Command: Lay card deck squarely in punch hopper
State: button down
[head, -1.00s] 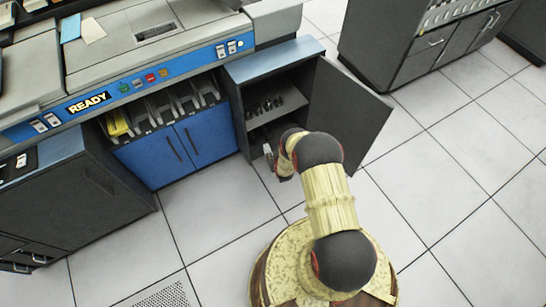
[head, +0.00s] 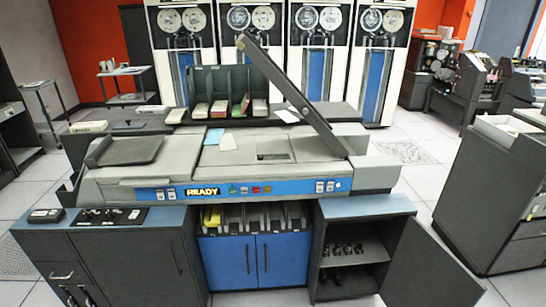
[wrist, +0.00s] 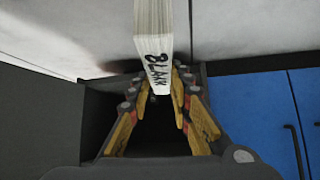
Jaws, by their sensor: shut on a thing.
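My gripper (wrist: 155,88) is shut on a white card deck (wrist: 153,25) in the wrist view. The word BLANK runs down the end of the deck facing the camera, and its far part leaves the top of the picture. My arm and the deck are out of the head view. The card machine (head: 290,172) with the lit READY panel stands in the middle of the head view. A dark tray (head: 130,150) is on its left top, and a long dark cover (head: 290,95) stands raised at its right. I cannot tell which part is the punch hopper.
Card stacks (head: 220,108) stand in a rack behind the machine top. Yellow cards (head: 212,215) sit in a slot below the panel. A low cabinet at right has its door (head: 432,270) swung open. Blue doors (head: 255,260) also show in the wrist view (wrist: 265,110).

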jog(key=s, duration=0.1)
jog(key=s+f, duration=0.1)
jog(key=s, duration=0.1)
jog(key=s+a, duration=0.1)
jog(key=s, duration=0.1)
jog(key=shift+s+a+f, duration=0.1)
jog(key=shift+s+f, duration=0.15)
jog(key=shift+f, duration=0.15)
jog(key=s+a+r+p, duration=0.2)
jog(key=s+a+r, duration=0.1)
jog(key=r, duration=1.3)
jog(key=s+a+r+n+p, duration=0.15)
jog(key=a+r, duration=0.25)
jog(key=r, duration=1.2)
jog(key=s+a+r+m+p, duration=0.1)
jog(key=s+a+r+p, duration=0.2)
jog(key=r, duration=1.3)
jog(key=w+a+r, duration=0.1)
jog(key=a+r, duration=0.1)
jog(key=r, duration=0.4)
jog(key=w+a+r+n+y, duration=0.1)
jog(key=r, duration=0.5)
jog(key=shift+w+a+p, duration=0.25)
jog(key=shift+a+p, duration=0.05)
jog(key=shift+a, duration=0.05)
